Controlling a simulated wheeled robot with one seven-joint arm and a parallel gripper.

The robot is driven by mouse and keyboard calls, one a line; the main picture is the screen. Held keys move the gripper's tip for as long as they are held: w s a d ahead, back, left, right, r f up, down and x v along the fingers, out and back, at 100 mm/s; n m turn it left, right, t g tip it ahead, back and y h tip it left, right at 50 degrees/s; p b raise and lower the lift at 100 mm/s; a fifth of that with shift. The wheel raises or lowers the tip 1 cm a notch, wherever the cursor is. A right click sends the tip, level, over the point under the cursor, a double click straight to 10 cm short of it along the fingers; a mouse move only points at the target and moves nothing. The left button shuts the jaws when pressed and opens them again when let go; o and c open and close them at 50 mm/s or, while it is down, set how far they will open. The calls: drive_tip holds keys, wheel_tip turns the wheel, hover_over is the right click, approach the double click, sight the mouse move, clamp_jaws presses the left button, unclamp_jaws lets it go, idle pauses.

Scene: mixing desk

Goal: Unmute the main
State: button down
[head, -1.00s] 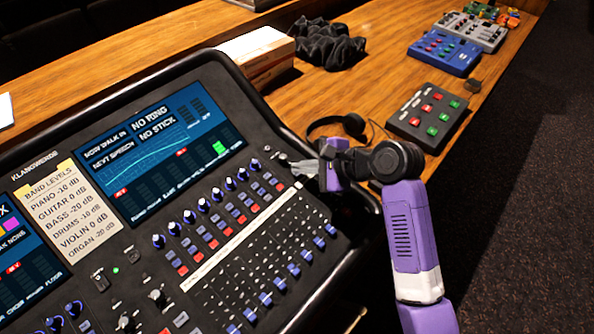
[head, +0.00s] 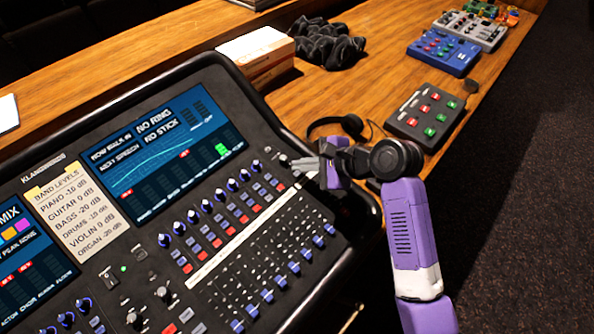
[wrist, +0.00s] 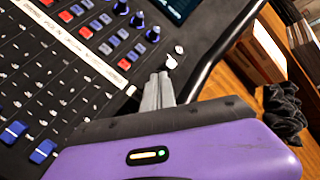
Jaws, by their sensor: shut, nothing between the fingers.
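The mixing desk (head: 150,245) fills the left and middle of the head view. It has a lit screen (head: 175,150), rows of blue knobs, blue and red buttons, and faders with blue caps. The last red button (head: 280,187) of the row sits at its right end; I cannot read its label or tell if it is lit. My gripper (head: 293,166) is shut and empty at the desk's upper right corner, beside the end of the button rows. In the wrist view its fingers (wrist: 159,86) point at the panel near a small white knob (wrist: 171,62); contact is unclear.
A headset (head: 340,125) and a grey box with red and green buttons (head: 425,115) lie on the wooden table right of the desk.

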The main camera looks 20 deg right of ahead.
sight(303, 178)
drive_tip(key=r+p, duration=0.4)
drive_tip(key=p, duration=0.1)
drive_tip(key=shift+s+d+r, duration=0.1)
drive_tip(key=shift+s+r, duration=0.15)
drive_tip(key=shift+r, duration=0.15)
idle(0.6)
drive_tip(key=w+d+r+n+t+h, duration=0.3)
drive_tip(key=w+d+r+n+t, duration=0.1)
drive_tip(key=d+r, duration=0.1)
drive_tip(key=s+d+n+t+h+b, duration=0.1)
drive_tip(key=s+n+t+h, duration=0.15)
drive_tip(key=s, duration=0.25)
drive_tip(key=s+a+f+n+b, duration=0.1)
drive_tip(key=s+n, duration=0.3)
drive_tip(key=s, duration=0.8)
drive_tip(key=s+a+f+n+b, duration=0.2)
drive_tip(key=s+n, duration=0.3)
drive_tip(key=s, duration=0.7)
drive_tip(key=s+a+f+n+b, duration=0.2)
drive_tip(key=s+a+n+b, duration=0.1)
drive_tip(key=s, duration=0.9)
drive_tip(key=shift+a+n, duration=0.35)
drive_tip(key=shift+n, duration=0.4)
